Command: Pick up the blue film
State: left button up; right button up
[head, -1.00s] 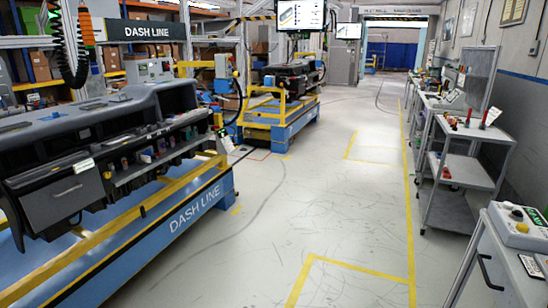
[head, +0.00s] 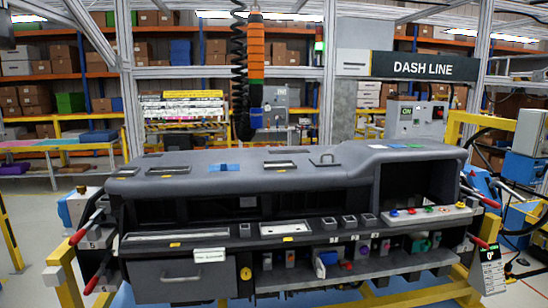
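A small flat blue patch (head: 224,168), which looks like blue film, lies on the top of the dark grey dashboard (head: 330,160), left of its middle. A second, smaller blue-green patch (head: 413,146) lies near the right end of the dashboard top. I cannot tell for sure which one is the blue film. Neither of my grippers shows in the head view.
The dashboard rests on a yellow-and-blue carrier with red-handled clamps (head: 88,228) at its ends. An orange hanging tool (head: 256,55) with a coiled cable hangs behind its middle. Several small coloured parts sit on the lower shelf (head: 345,275). Racks with boxes stand behind.

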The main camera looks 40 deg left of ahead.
aim_at(224, 167)
jog(key=i+l+u, duration=0.2)
jog(key=i+u, duration=0.25)
jog(key=i, duration=0.15)
jog(key=i+l+u, duration=0.4)
jog(key=i, duration=0.15)
jog(key=i+l+u, duration=0.45)
jog(key=i+l, duration=0.05)
jog(key=l, duration=0.05)
